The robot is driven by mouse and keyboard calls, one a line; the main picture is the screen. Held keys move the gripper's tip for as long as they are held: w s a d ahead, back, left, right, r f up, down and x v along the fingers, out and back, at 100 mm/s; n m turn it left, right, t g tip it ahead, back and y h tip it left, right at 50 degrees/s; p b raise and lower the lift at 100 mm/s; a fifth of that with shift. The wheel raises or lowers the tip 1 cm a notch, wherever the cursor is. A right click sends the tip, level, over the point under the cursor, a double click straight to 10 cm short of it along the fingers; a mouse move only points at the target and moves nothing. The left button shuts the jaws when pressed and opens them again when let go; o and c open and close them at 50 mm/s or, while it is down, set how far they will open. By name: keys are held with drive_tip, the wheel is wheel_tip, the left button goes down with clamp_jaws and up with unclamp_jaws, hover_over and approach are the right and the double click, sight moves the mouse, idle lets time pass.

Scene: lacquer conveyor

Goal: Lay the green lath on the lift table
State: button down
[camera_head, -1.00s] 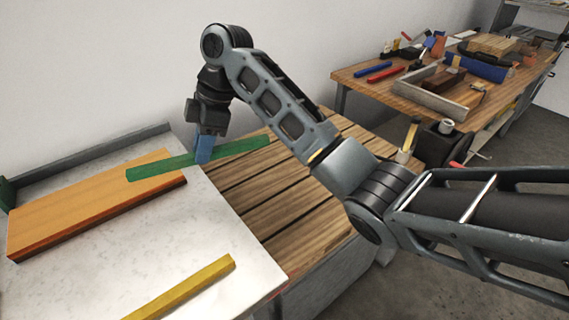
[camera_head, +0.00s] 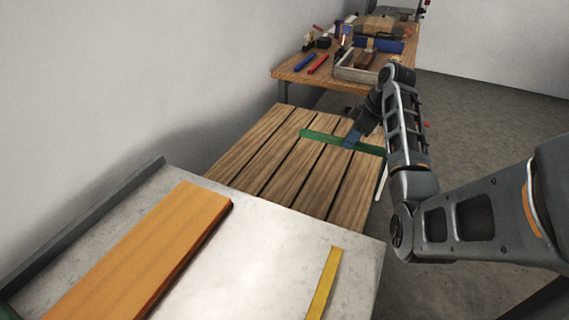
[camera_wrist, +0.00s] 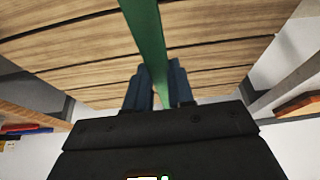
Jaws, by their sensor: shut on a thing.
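The green lath (camera_head: 322,138) is a long thin strip held crosswise over the slatted wooden top, which I take to be the lift table (camera_head: 290,170). My gripper (camera_head: 351,139) is shut on the lath right of its middle. In the wrist view the lath (camera_wrist: 148,38) runs between the two blue fingers (camera_wrist: 157,88), with the wooden slats behind it. The lath's right end reaches near the slatted top's right edge. I cannot tell whether the lath touches the slats or hangs just above them.
A pale metal surface (camera_head: 262,250) in front holds an orange board (camera_head: 150,250) and a yellow lath (camera_head: 324,284). A workbench (camera_head: 290,72) behind carries a blue bar, a red bar and a tray. Most of the slatted top is bare.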

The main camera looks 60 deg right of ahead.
drive_tip(key=shift+s+a+f, duration=0.1)
drive_tip(key=shift+s+f, duration=0.1)
drive_tip(key=shift+s, duration=0.15)
drive_tip(key=p, duration=0.2)
hover_over(312, 187)
drive_tip(key=s, duration=0.2)
drive_tip(key=f, duration=0.7)
drive_tip(key=shift+w, duration=0.25)
drive_tip(key=shift+f, duration=1.95)
drive_tip(key=shift+f, duration=0.2)
drive_tip(key=c, duration=1)
unclamp_jaws()
drive_tip(key=shift+r, duration=0.1)
